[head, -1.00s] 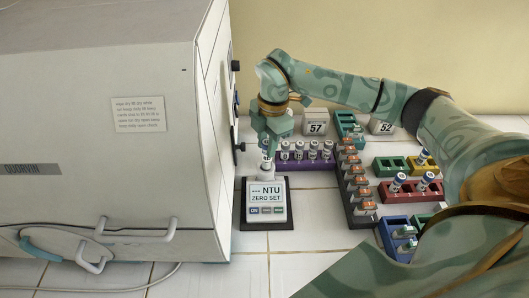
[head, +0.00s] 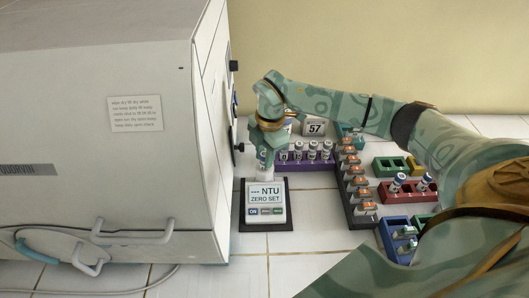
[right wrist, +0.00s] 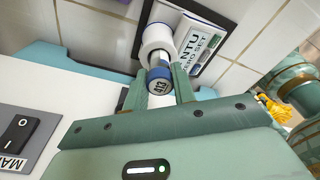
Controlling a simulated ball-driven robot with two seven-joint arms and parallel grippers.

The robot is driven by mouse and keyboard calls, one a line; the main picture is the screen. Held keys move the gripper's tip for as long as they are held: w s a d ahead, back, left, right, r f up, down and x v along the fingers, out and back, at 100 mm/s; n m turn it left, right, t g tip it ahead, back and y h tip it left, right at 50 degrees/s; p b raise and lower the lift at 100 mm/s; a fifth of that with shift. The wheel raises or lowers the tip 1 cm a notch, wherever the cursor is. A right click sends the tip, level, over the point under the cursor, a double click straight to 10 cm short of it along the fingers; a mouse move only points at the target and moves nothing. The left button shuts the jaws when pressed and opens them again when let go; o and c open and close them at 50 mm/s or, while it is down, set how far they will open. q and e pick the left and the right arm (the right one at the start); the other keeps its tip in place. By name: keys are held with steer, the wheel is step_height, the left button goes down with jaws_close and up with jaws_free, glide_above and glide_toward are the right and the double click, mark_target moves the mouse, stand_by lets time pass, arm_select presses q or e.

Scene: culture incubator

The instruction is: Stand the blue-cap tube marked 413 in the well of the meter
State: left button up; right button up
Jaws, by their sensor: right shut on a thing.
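My right gripper (head: 266,150) is shut on the blue-cap tube (head: 262,156), just above the back of the meter (head: 251,219). In the right wrist view the tube's blue cap (right wrist: 160,84) sits between the two fingers, with dark marks on its end that look like 413. The meter's white well (right wrist: 156,38) lies just beyond the tube, in line with it. I cannot tell whether the tube's lower end is inside the well. The meter's display reads "--- NTU ZERO SET". My left gripper is not in view.
A large white incubator (head: 110,120) stands close on the left. A purple rack (head: 301,165) of tubes is right behind the meter. A dark rack (head: 360,216) with orange-topped items, a red rack (head: 408,193) and a blue rack (head: 394,246) stand to the right.

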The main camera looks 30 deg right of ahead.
steer(key=o, duration=1)
steer(key=shift+f, duration=0.1)
steer(key=r, duration=0.4)
steer(key=d+r+p, duration=0.1)
steer(key=r, duration=0.8)
steer(key=shift+d+r, duration=0.1)
steer(key=shift+d, duration=0.1)
